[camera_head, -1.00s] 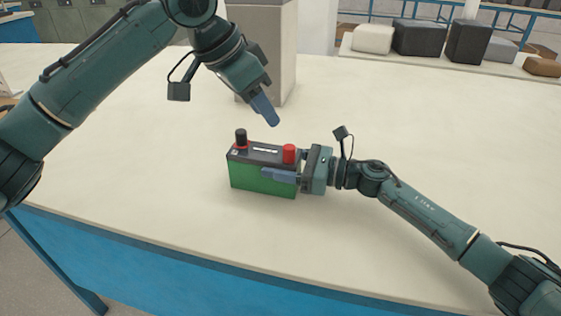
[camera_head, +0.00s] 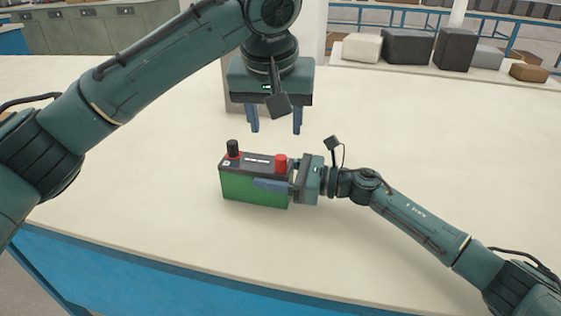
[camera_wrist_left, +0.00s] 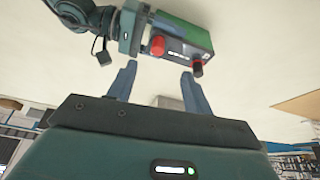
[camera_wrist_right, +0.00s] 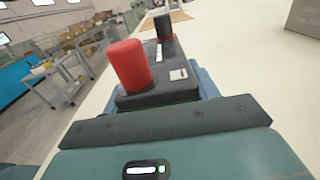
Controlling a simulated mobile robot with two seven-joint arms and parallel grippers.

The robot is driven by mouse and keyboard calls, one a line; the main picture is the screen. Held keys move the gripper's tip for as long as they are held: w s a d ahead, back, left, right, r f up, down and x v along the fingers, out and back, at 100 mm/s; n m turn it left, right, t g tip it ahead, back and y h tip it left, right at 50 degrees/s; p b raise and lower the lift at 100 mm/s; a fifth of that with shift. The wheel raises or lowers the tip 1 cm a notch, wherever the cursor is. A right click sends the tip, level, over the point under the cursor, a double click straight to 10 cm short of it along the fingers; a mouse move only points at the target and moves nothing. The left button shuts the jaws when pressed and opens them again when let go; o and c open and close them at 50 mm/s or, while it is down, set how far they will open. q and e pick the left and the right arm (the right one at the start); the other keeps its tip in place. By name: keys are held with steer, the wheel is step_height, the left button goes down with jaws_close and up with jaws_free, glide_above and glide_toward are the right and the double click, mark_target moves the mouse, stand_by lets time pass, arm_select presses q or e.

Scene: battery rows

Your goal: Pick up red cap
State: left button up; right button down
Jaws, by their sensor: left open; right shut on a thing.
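The red cap (camera_head: 281,164) sits on the right end of a green and black battery (camera_head: 254,190). A black cap (camera_head: 233,149) sits on its other end. The red cap also shows in the right wrist view (camera_wrist_right: 129,65) and the left wrist view (camera_wrist_left: 157,45). My right gripper (camera_head: 275,185) is shut on the battery from the right end, one finger along its front side. My left gripper (camera_head: 275,130) is open and empty, fingers pointing down, above and behind the battery. In the left wrist view, the battery appears beyond its fingertips (camera_wrist_left: 158,72).
The pale table (camera_head: 420,140) is clear around the battery. A grey block or post (camera_head: 238,97) stands behind my left gripper. Several boxes (camera_head: 408,47) stand at the back right. The table's blue front edge (camera_head: 120,262) is near.

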arm_select(q)
steer(key=n, duration=0.2)
glide_above(281, 158)
steer(key=s, duration=0.3)
step_height(281, 158, down, 5)
steer(key=shift+y, duration=0.3)
steer(key=shift+w+x, duration=0.2)
steer(key=shift+x, duration=1.4)
steer(key=shift+w+x, duration=0.15)
steer(key=shift+x, duration=1.4)
steer(key=shift+a+r, duration=0.1)
steer(key=shift+r, duration=0.05)
steer(key=shift+c, duration=0.4)
steer(key=c, duration=0.9)
